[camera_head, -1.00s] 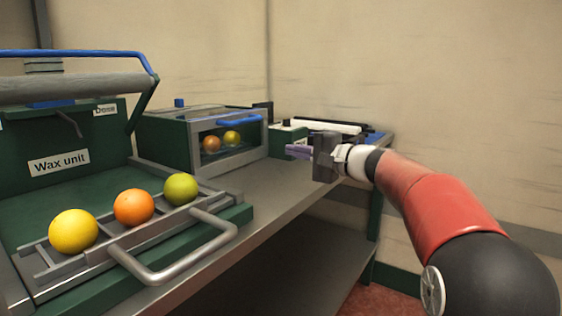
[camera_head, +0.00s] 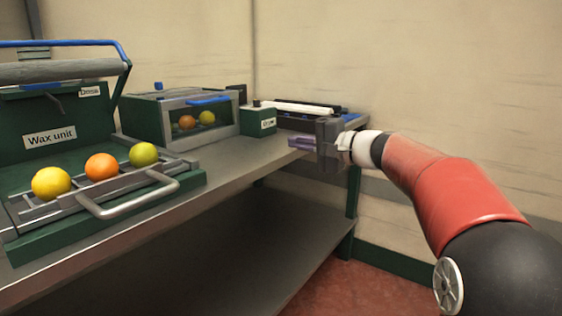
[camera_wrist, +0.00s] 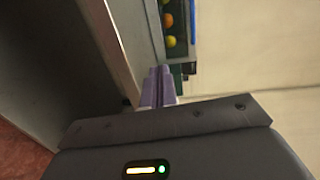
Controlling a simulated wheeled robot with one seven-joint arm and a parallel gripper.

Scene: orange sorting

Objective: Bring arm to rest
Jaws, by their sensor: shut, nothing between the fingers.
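My gripper (camera_head: 302,143) is shut and empty at the right of the head view, with its purple fingers pointing left over the front edge of the bench. My arm runs from it to the lower right, bent. In the wrist view, the purple fingers (camera_wrist: 158,85) are together with nothing between them. It is apart from the fruit and the machines.
The bench (camera_head: 215,168) carries the wax unit (camera_head: 62,137) with yellow, orange and green fruit on its rack, a windowed box (camera_head: 162,123) with two fruits, and a small green box (camera_head: 258,121). Floor (camera_head: 330,282) shows at lower right.

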